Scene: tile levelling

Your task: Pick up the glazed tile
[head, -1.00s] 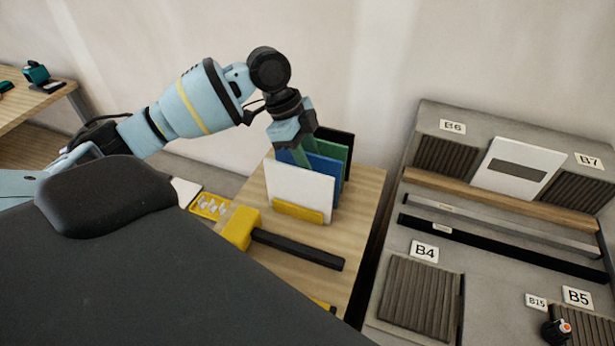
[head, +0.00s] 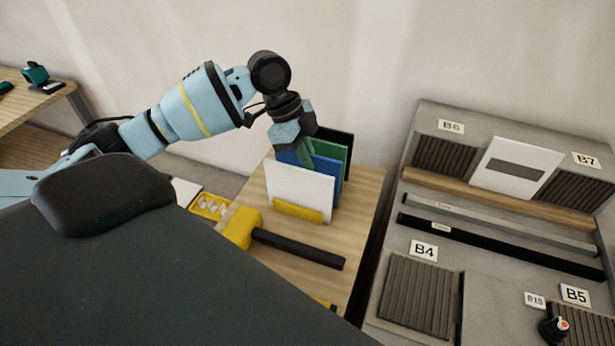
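Several upright tiles stand in a row in a rack on the wooden table: a white tile (head: 299,190) in front, then a blue tile (head: 327,176), a green tile (head: 331,150) and a black tile (head: 342,139). Which one is the glazed tile I cannot tell for sure. My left gripper (head: 304,153) points down at the upper edges of the tiles, just behind the white one. Its fingertips overlap the blue and green tiles, so whether it is open or touches one is unclear. My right gripper is not in view.
A yellow-headed mallet (head: 297,248) with a black handle lies in front of the rack, beside a yellow tray (head: 211,206) of small pieces. At the right, a grey board (head: 395,230) carries ribbed patches, labels, two bars and a white panel (head: 518,167).

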